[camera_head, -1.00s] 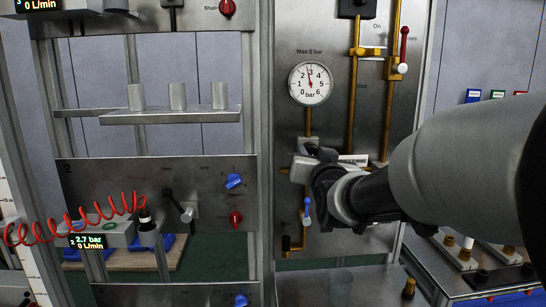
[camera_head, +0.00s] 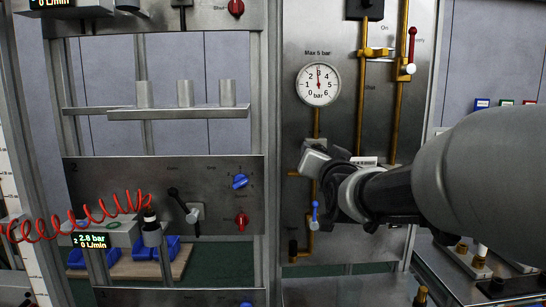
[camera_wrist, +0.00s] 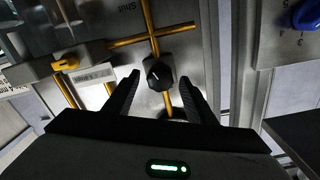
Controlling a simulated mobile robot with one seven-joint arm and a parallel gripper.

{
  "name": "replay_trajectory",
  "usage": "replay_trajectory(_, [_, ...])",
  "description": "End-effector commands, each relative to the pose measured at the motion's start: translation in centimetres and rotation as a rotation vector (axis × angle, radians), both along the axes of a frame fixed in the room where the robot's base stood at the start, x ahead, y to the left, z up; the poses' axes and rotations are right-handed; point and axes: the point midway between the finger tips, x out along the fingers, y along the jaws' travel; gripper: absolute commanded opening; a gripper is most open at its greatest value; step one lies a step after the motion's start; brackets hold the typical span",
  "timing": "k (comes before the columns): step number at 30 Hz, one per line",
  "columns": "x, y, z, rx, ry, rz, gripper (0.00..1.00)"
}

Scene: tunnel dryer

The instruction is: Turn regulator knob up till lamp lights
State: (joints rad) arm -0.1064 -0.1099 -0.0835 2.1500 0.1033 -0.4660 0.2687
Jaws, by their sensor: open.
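The regulator knob (camera_wrist: 159,75) is black with a white pointer line and sits on the brass pipework in the wrist view. My gripper (camera_wrist: 160,79) is open, with one finger on each side of the knob and a visible gap at both sides. In the head view my gripper (camera_head: 334,182) is at the right panel and hides the knob. The round pressure gauge (camera_head: 318,84) above it, marked max 5 bar, has its needle at about 3. I cannot make out a lamp on this panel.
A red-handled valve (camera_head: 411,50) and brass pipes (camera_head: 361,95) are at the upper right. A blue-handled valve (camera_head: 314,213) is below my gripper.

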Motion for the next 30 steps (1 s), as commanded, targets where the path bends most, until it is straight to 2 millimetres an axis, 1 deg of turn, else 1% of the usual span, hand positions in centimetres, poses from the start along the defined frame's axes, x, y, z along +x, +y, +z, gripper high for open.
replay_trajectory(4, [-1.1,0.0,0.1,0.001,-0.001,0.000,0.51])
replay_trajectory(8, [-3.4,0.1,0.1,0.000,-0.003,0.001,0.51])
replay_trajectory(15, [-9.4,0.2,0.2,0.000,-0.005,0.000,0.51])
replay_trajectory(21, [-13.8,0.3,0.3,0.000,-0.005,-0.001,0.51])
replay_trajectory(25, [-15.8,0.3,0.2,0.000,-0.003,-0.001,0.51])
replay_trajectory(30, [-17.1,0.4,0.2,0.000,-0.001,0.000,0.51])
